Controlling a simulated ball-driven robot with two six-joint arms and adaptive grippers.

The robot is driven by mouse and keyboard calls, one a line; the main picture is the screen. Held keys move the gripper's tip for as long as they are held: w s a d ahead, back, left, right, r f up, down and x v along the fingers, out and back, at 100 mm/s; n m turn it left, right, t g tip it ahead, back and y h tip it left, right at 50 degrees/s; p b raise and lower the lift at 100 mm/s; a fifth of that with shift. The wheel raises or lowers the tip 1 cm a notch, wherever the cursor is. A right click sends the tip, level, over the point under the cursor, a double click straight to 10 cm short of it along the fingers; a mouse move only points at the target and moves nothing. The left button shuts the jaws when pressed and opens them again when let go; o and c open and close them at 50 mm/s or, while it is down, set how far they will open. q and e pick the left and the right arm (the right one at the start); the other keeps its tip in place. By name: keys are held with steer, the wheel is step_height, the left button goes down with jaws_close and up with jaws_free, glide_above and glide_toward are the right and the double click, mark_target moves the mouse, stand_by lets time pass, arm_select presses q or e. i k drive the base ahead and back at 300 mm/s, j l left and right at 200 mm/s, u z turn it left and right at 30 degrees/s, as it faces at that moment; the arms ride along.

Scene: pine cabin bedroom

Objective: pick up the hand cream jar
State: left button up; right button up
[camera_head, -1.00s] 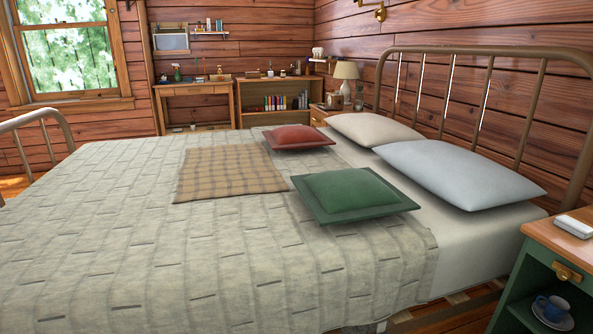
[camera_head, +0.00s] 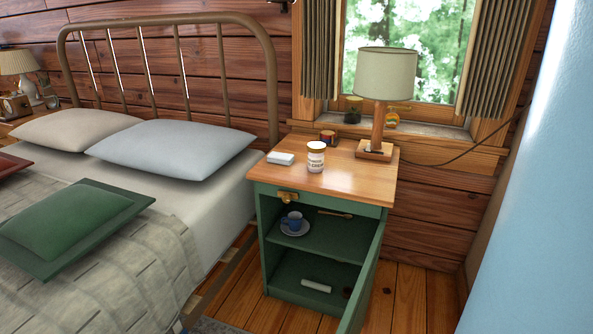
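The hand cream jar (camera_head: 316,157) is a small white jar with a tan lid and dark lettering on its label. It stands upright on the wooden top of the green nightstand (camera_head: 345,185), near the middle of the front part. Neither of my grippers is in view.
The nightstand door (camera_head: 366,270) stands open. A cup (camera_head: 293,220) sits on the shelf. The bed (camera_head: 190,205) is at left.

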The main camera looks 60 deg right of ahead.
mark_target(316, 162)
steer(key=i+l+z, duration=0.1)
steer(key=z, duration=2.05)
steer(key=i+j, duration=0.05)
steer(key=j, duration=0.05)
